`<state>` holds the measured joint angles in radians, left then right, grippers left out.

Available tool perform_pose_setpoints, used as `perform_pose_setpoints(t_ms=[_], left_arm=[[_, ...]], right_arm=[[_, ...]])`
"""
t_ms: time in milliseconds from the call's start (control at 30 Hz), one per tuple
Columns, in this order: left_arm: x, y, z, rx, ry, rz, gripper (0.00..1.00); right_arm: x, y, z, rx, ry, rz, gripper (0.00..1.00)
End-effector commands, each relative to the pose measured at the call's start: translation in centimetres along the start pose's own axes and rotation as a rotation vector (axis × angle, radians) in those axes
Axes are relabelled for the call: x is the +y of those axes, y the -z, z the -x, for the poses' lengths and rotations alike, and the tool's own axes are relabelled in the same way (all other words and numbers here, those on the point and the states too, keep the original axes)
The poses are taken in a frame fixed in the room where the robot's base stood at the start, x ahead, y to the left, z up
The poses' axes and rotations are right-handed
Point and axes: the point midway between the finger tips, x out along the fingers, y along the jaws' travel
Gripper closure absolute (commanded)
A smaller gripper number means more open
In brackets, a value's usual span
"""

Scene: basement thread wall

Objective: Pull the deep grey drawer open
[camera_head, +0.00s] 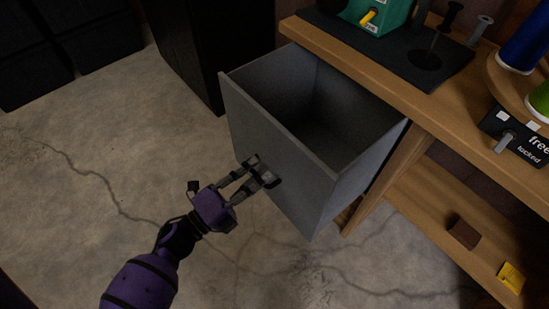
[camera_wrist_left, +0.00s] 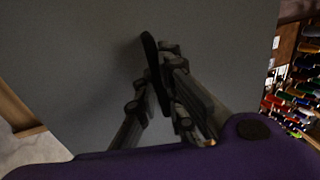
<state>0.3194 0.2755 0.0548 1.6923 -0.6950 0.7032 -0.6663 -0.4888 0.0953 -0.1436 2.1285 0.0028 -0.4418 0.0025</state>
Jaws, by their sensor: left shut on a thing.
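The deep grey drawer (camera_head: 285,160) stands pulled out from under the wooden bench, with its empty-looking inside showing from above. Its front panel also fills much of the left wrist view (camera_wrist_left: 70,60). A dark handle (camera_head: 271,180) sits on the front panel; in the left wrist view the handle (camera_wrist_left: 150,55) shows as a dark upright bar between the fingers. My left gripper (camera_head: 260,172) is shut on this handle, its purple arm coming from the lower left. The fingers (camera_wrist_left: 157,95) partly hide the handle. My right gripper is not in view.
The wooden bench (camera_head: 385,88) runs along the right, with a green device (camera_head: 375,15) on a dark mat and a sign (camera_head: 518,138) on top. A lower shelf (camera_head: 425,210) holds a brown block (camera_head: 464,234). Dark cabinets stand behind. The concrete floor (camera_head: 90,190) at left is clear.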

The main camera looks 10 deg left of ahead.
Motion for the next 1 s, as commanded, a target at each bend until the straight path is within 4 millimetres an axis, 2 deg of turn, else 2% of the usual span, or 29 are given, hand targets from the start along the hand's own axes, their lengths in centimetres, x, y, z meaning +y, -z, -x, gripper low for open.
perform_pose_setpoints(t_ms=[200, 567, 600, 700, 1000], left_arm=[[-0.3, -0.1, 1.5, -0.001, 0.000, 0.000, 1.00], [-0.3, -0.1, 1.6, -0.001, 0.000, 0.000, 1.00], [-0.3, -0.1, 1.6, -0.001, 0.000, 0.000, 0.87], [-0.3, -0.1, 1.6, -0.001, 0.000, 0.000, 0.74], [-0.3, 0.0, 1.6, 0.000, 0.000, 0.000, 0.72]], right_arm=[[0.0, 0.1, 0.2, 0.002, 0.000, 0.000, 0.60], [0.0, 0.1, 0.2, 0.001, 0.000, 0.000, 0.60], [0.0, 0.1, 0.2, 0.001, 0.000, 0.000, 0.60], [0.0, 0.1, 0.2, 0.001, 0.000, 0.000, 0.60], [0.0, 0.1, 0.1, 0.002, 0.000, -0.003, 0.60]])
